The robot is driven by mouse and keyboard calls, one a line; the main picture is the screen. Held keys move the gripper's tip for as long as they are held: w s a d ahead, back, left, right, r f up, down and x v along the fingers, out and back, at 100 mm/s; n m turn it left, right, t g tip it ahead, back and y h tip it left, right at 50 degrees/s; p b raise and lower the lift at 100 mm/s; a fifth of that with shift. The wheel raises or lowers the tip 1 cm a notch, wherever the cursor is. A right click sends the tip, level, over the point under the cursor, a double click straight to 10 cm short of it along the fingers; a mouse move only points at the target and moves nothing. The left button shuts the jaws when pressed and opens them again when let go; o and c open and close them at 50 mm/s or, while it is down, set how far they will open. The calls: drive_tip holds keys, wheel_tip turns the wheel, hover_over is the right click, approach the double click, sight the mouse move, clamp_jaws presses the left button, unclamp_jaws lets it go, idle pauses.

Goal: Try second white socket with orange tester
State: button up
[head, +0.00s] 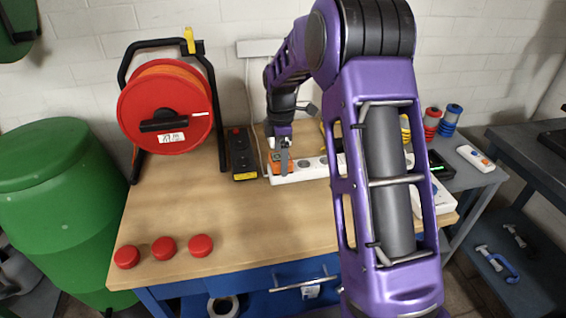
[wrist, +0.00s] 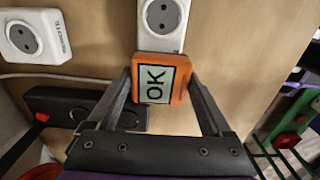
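The orange tester (wrist: 181,72) has a screen reading OK, facing the wrist camera. It sits at the left end of the white socket strip (head: 314,170), which also shows in the wrist view (wrist: 150,44). In the head view the tester (head: 278,168) is partly hidden by my gripper (head: 281,150). In the wrist view my gripper (wrist: 161,78) has one finger against each side of the tester. The tester covers the strip's end. A bare round socket (wrist: 162,14) shows just beyond it. My arm hides the right part of the strip in the head view.
A black power strip (head: 241,155) lies left of the white one. A red cable reel (head: 165,107) stands at the back left. Red caps (head: 165,247) lie front left. A white socket box (wrist: 35,36) is near the wall.

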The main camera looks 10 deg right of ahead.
clamp_jaws()
drive_tip(key=shift+r, duration=0.15)
drive_tip(key=shift+r+p, duration=2.3)
drive_tip(key=shift+r, duration=0.6)
drive_tip(key=shift+d, duration=0.1)
